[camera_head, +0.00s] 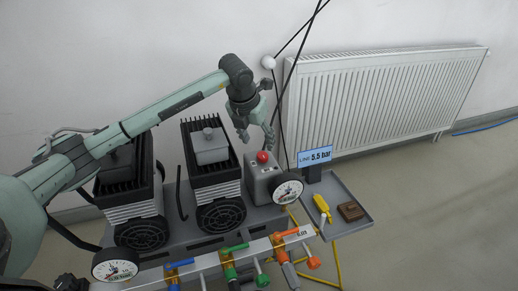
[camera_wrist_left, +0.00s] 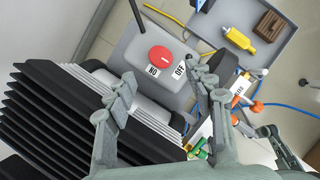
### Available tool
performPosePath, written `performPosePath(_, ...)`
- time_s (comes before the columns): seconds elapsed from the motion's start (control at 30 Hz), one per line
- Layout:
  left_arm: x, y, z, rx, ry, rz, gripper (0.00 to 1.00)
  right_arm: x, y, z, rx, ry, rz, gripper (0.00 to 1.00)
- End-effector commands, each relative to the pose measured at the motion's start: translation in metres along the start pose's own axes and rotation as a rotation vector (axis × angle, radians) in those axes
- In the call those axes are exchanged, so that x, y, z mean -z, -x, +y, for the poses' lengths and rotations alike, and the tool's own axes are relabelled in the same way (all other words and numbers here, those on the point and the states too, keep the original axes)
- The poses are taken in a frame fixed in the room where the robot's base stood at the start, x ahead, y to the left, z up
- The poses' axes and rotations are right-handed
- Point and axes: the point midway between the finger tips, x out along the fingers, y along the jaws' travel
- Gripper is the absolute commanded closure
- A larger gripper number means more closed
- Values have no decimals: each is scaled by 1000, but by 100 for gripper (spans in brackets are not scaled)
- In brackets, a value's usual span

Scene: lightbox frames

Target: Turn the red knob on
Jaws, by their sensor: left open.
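The red knob (camera_head: 262,156) sits on top of a grey box (camera_head: 259,185) on the bench. In the left wrist view the knob (camera_wrist_left: 160,59) is round, with a small pale mark on its right part. Two white labels lie beside it on the box, an ON label (camera_wrist_left: 153,71) and an OFF label (camera_wrist_left: 179,71). My left gripper (camera_head: 257,136) is open and empty, pointing down just above and behind the knob. In the left wrist view its fingers (camera_wrist_left: 164,76) stand apart with the knob beyond them, not touching it. My right gripper is not in view.
Finned black units (camera_head: 212,165) stand left of the box. A round gauge (camera_head: 288,190) and a 5.5 bar display (camera_head: 315,155) are close on its right. Coloured valves (camera_head: 230,265) line the front. A tray (camera_head: 350,190) holds a yellow tool (camera_head: 322,207) and brown block (camera_head: 351,211).

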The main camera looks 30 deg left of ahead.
Motion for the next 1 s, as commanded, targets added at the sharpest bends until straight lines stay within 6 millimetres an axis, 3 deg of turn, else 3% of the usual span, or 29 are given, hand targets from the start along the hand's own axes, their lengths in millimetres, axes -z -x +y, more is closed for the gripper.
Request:
performPosePath(0.4,1,-62,0,0,2,4,46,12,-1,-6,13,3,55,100)
performPosePath(0.77,1,-69,0,0,0,1,46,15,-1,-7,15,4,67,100)
performPosePath(1.0,1,-69,0,0,0,1,74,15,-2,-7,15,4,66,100)
